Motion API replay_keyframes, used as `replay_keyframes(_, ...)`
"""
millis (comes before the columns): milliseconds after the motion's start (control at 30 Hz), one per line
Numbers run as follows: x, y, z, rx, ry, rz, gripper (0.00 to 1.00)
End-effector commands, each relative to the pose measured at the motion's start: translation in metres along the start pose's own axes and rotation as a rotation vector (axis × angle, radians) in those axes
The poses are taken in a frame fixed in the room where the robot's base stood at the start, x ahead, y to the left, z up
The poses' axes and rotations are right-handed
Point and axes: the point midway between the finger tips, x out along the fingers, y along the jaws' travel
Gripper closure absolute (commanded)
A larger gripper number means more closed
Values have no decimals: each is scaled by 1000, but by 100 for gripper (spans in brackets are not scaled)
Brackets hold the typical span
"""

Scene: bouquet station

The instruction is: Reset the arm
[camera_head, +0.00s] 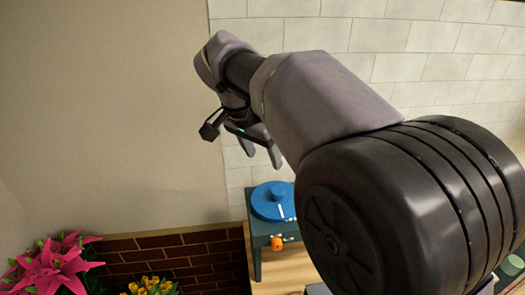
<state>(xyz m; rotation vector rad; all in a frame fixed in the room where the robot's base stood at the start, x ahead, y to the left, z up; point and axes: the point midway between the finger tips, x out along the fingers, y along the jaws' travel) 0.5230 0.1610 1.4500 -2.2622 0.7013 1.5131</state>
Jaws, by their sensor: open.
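My gripper (259,155) hangs at the end of my raised arm, left of the picture's middle. Its two dark fingers point downward and stand apart, with nothing seen between them. It is in front of the tiled wall, above a blue round object in the picture, and touches nothing that I can see. My arm fills the right side and hides much of the surface below it.
The blue round object (272,201) sits on a dark green stand (256,262) with an orange knob (277,243). Pink lilies (55,266) and yellow flowers (150,287) stand at lower left before a low brick wall (185,258). The upper left is clear.

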Motion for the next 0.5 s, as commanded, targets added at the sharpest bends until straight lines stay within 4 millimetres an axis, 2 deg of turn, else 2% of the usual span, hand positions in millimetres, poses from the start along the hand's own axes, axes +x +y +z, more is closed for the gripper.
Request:
replay_keyframes(200,1,0,0,0,0,0,41)
replay_keyframes(267,6,8,3,-4,-5,-8,41)
replay_keyframes(367,35,54,26,-38,-45,-56,41)
replay_keyframes(400,54,83,44,-58,-65,-93,41)
replay_keyframes(467,87,130,82,-88,-88,-162,41)
replay_keyframes(500,109,157,109,-103,-94,-209,41)
